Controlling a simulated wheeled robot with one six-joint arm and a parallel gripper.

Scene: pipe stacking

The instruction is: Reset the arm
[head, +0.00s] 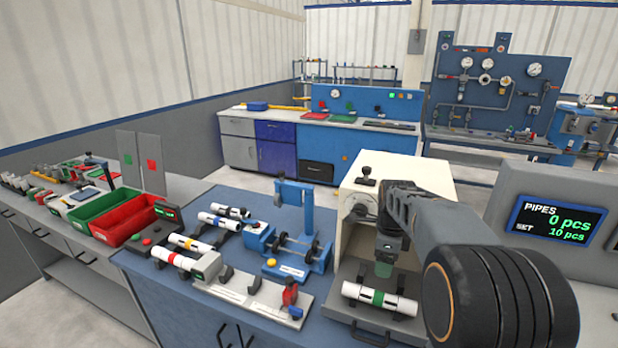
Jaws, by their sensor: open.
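My arm comes in from the right, and my gripper (385,268) points down in front of the beige machine (420,172). A white pipe with a green band (379,299) lies on the dark tray (372,326) of this machine. My gripper is open, just above and behind the pipe in the picture. I cannot tell whether the fingers touch the pipe. My arm hides part of the machine's front.
Banded pipes (184,242) lie in holders on the blue bench (150,283). A blue fixture (292,215) stands beside the machine. Green and red bins (123,228) are at left. A display (556,221) at right reads "PIPES 0 pcs, SET 10 pcs".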

